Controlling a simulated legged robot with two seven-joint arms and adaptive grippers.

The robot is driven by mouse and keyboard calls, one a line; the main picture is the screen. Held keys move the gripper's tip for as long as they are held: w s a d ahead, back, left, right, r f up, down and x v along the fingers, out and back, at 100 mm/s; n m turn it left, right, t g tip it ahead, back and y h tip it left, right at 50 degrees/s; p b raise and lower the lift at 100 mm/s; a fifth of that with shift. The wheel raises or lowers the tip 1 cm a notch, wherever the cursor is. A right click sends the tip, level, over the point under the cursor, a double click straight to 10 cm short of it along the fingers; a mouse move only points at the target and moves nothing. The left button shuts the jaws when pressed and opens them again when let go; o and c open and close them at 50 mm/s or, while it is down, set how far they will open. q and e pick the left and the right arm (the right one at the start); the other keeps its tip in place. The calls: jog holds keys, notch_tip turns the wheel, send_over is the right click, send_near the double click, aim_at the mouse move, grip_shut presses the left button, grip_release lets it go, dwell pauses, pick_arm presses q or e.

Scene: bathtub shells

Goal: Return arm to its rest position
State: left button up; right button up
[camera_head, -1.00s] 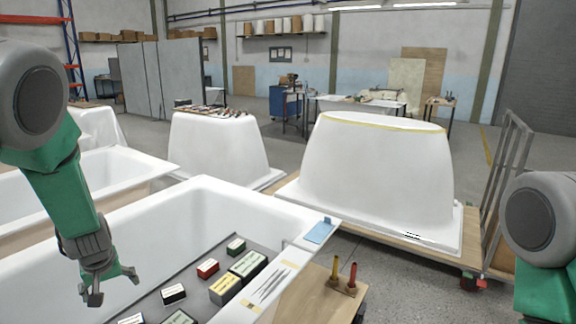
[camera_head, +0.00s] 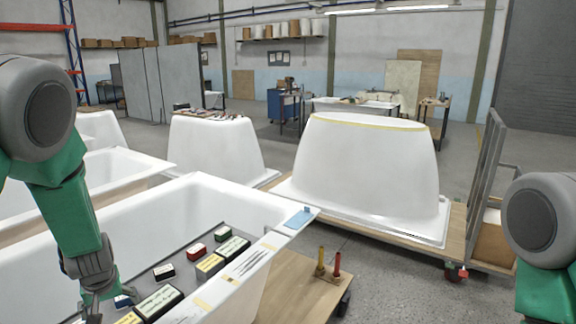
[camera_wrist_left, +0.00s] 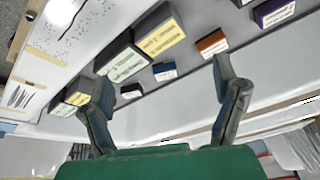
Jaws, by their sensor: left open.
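My left gripper (camera_head: 104,298) points down at the left of the head view, over the near white tub (camera_head: 262,207) with the grey board in it. In the left wrist view its two fingers (camera_wrist_left: 165,95) stand wide apart with nothing between them in their grip. Several small labelled boxes lie on the grey board, including a red box (camera_head: 195,251), a green box (camera_head: 222,234) and a large black box (camera_head: 158,303). My right arm shows only as a green and grey link at the right edge; its gripper is out of view.
A blue pad (camera_head: 299,217) lies on the near tub's corner. A wooden cart top (camera_head: 295,290) holds a yellow and a red-handled tool (camera_head: 337,264). An upturned white tub shell (camera_head: 365,170) stands on a pallet behind. Grey floor is open at the back.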

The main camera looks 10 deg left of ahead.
pick_arm(q)
jog(key=shift+m+g, duration=0.4)
jog(key=shift+m, duration=0.2)
jog(key=s+f, duration=0.1)
jog(key=s, duration=0.1)
jog(key=s+d+f, duration=0.1)
jog(key=f, duration=0.1)
jog(key=s+d+f, duration=0.1)
jog(key=s+f, duration=0.1)
jog(key=shift+s+f, duration=0.1)
jog(key=shift+s, duration=0.2)
jog(key=s+d+f+m+g+h, duration=0.1)
jog(key=s+d+f+m, duration=0.15)
jog(key=s+d, duration=0.45)
jog(key=s+d+f+m+h, duration=0.1)
jog(key=s+d+f, duration=0.2)
jog(key=s, duration=0.9)
jog(key=s+d+f+m+g+h, duration=0.1)
jog(key=s+d+f+m, duration=0.1)
jog(key=s+d, duration=0.5)
notch_tip(320, 180, down, 10)
jog(key=m+b, duration=0.1)
jog(key=b, duration=0.9)
jog(key=shift+a, duration=0.35)
jog(key=shift+w, duration=0.1)
